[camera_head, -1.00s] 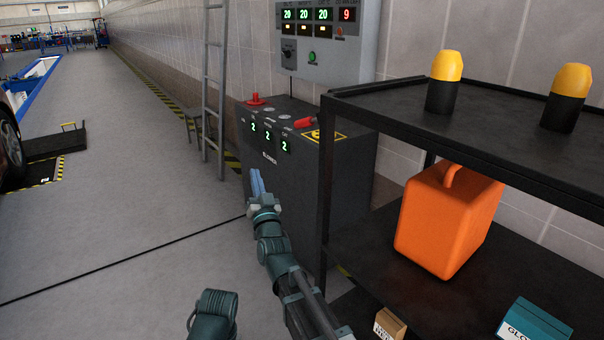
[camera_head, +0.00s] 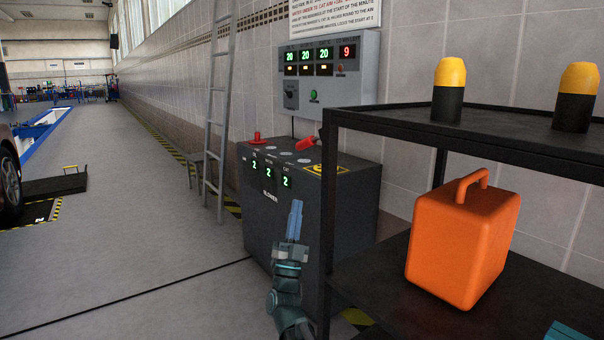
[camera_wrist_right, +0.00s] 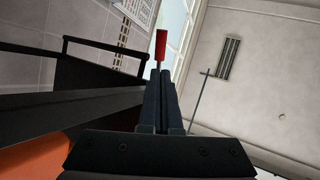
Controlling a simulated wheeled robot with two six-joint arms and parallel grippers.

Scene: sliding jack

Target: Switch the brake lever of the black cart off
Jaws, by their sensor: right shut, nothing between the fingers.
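The black cart (camera_head: 400,106) is a two-tier shelf cart at the right of the head view. A red lever (camera_head: 306,144) sticks out left beside its near-left post; its mounting is hidden. The red lever also shows in the right wrist view (camera_wrist_right: 162,45), upright just beyond the fingertips, apparently with a small gap. My right gripper (camera_head: 296,203) is shut and empty, pointing up, below the lever in the picture and in front of the grey cabinet. It also shows in the right wrist view (camera_wrist_right: 160,74). My left gripper is not in view.
The grey cabinet (camera_head: 262,225) with green digits stands left of the cart. A control box (camera_head: 335,80) hangs on the wall behind. An orange canister (camera_head: 455,245) is on the lower shelf; two yellow-black bottles (camera_head: 448,90) stand on top.

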